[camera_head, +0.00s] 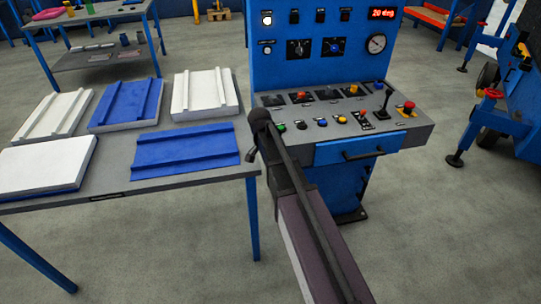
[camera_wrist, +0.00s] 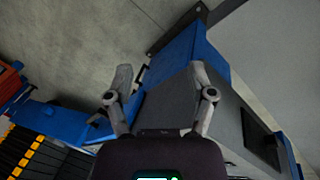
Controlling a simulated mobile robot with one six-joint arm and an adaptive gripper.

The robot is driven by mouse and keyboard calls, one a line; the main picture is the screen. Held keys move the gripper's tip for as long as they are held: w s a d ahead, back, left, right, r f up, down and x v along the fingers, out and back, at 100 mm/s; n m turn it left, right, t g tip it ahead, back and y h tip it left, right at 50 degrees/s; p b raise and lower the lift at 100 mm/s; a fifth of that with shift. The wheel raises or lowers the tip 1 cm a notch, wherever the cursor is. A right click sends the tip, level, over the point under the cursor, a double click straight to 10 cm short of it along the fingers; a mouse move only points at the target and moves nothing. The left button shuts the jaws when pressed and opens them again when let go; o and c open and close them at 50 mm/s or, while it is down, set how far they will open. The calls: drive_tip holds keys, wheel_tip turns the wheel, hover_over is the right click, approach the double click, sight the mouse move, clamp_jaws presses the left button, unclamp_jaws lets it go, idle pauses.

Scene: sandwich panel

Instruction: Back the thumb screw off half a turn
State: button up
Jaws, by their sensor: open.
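I cannot pick out a thumb screw for certain in either view. A blue console (camera_head: 300,60) stands beyond my arm, with a grey sloping panel (camera_head: 395,127) of buttons, levers and knobs. My arm reaches to the panel's left front corner, and its dark end hides part of that corner. In the wrist view my gripper (camera_wrist: 160,75) is open and empty, its two fingers apart. A blue and grey body (camera_wrist: 185,75) lies beyond the fingers; I cannot tell which part it is. No contact shows.
A grey table (camera_head: 200,176) at left holds white and blue panels (camera_head: 125,102). A blue drawer (camera_head: 355,148) with a black handle juts from the console front. A blue machine with a red handwheel (camera_head: 493,93) stands at right. Open floor (camera_head: 450,240) lies at front right.

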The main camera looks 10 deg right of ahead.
drive_tip(key=s+f+n+y+b, duration=0.1)
drive_tip(key=s+f+n+b, duration=0.1)
drive_tip(key=s, duration=0.6)
drive_tip(key=s+f+n+t+y+b, duration=0.1)
drive_tip(key=s+f+n+b, duration=0.2)
drive_tip(key=s+n, duration=0.4)
drive_tip(key=shift+s+a+f+t, duration=0.3)
drive_tip(key=shift+s+a+f, duration=0.15)
drive_tip(key=shift+s+f, duration=0.15)
drive_tip(key=shift+c, duration=1)
drive_tip(key=shift+d, duration=0.1)
